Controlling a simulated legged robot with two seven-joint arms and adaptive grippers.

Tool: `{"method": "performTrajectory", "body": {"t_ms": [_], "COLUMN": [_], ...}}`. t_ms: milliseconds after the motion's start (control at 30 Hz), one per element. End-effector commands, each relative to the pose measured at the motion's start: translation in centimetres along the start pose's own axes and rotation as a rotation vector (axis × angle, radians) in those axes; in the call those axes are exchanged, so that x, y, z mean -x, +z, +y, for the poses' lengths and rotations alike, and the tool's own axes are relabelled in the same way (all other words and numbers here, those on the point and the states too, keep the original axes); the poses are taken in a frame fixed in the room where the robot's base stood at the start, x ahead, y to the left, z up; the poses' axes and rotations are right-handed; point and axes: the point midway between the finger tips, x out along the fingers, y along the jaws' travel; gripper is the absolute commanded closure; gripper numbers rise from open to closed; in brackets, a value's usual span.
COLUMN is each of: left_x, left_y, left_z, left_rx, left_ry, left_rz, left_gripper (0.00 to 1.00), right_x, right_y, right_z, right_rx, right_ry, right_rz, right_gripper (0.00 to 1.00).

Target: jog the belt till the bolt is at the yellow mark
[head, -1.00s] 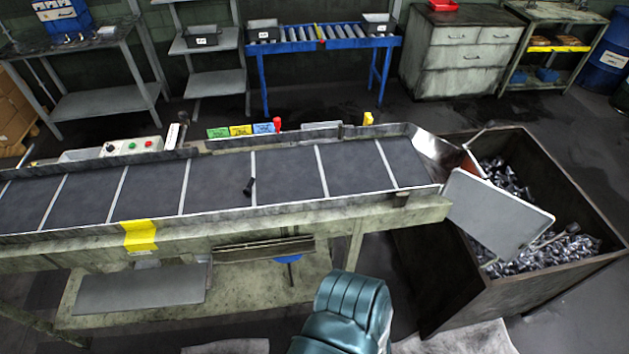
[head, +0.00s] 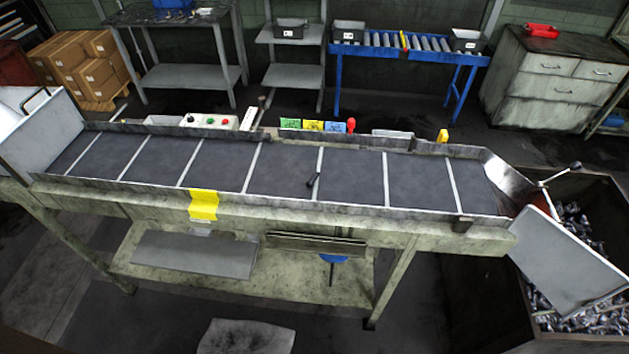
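A small dark bolt (head: 313,181) lies on the dark belt (head: 280,174), just left of a pale cross slat. The yellow mark (head: 203,204) is a band over the belt's front rail, well to the left of the bolt. A control box (head: 210,121) with green and red buttons stands behind the belt's back rail, roughly above the yellow mark in the picture. A lever (head: 254,114) stands beside its right end. Neither of my grippers is in view.
A bolt-filled bin (head: 580,230) stands at the belt's right end, with a grey plate (head: 568,262) leaning over it. Coloured cards (head: 313,126) and a red knob (head: 351,125) are behind the belt. A roller stand (head: 405,50) and cabinet (head: 553,75) stand farther back.

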Motion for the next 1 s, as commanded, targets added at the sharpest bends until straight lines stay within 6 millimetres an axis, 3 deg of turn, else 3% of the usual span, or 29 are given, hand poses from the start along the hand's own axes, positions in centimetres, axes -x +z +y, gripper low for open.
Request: {"method": "performTrajectory", "body": {"t_ms": [333,367,500,1000], "left_x": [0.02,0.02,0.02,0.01], "left_y": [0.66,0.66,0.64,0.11], "left_z": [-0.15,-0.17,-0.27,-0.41], "left_rx": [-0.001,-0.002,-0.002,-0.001], "left_ry": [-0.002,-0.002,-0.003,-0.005], "left_rz": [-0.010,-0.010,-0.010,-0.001], "left_gripper": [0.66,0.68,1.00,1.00], "right_x": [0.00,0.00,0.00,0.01], "right_y": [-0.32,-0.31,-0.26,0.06], "right_z": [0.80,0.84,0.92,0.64], "right_rx": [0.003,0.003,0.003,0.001], "right_ry": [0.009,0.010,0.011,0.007], "right_rz": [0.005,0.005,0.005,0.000], "right_gripper": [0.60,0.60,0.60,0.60]}}
